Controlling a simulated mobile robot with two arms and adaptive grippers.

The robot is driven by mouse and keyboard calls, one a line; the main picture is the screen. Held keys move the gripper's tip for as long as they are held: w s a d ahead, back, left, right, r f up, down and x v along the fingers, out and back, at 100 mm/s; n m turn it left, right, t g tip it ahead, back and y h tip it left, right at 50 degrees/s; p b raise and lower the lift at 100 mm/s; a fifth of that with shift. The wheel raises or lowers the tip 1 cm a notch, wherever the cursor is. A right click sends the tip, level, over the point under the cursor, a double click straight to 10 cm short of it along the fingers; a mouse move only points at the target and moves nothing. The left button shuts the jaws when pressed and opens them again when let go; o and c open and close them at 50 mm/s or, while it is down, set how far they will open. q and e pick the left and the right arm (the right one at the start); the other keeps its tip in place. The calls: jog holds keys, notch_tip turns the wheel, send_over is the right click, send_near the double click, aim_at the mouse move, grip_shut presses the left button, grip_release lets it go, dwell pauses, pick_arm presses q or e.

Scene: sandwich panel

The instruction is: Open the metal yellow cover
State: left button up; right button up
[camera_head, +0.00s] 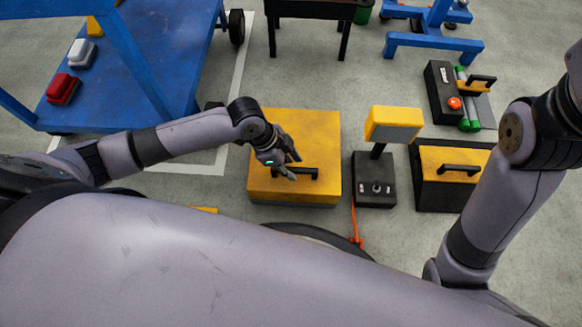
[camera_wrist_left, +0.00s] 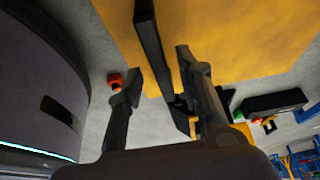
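The metal yellow cover (camera_head: 312,130) is the flat top of a low box on the floor, in the middle of the head view. It looks shut. It also fills the top of the left wrist view (camera_wrist_left: 235,35). Its black bar handle (camera_head: 308,174) is near the cover's front edge. My left gripper (camera_head: 292,168) is at the left end of the handle. In the left wrist view its two fingers are spread, with the handle (camera_wrist_left: 150,40) showing between them. I cannot tell whether they touch it. My right gripper is not visible; only my right arm shows.
A yellow-headed device on a black box (camera_head: 375,180) stands close to the right of the cover. A black case with a yellow top (camera_head: 450,165) stands beyond it. A blue cart (camera_head: 160,60) is at the upper left. An orange cable (camera_head: 355,225) lies in front.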

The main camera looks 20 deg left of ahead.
pick_arm(q)
jog(key=shift+d+f, duration=0.1)
jog(key=shift+f, duration=0.15)
jog(key=shift+c, duration=0.3)
grip_shut()
dwell(0.5)
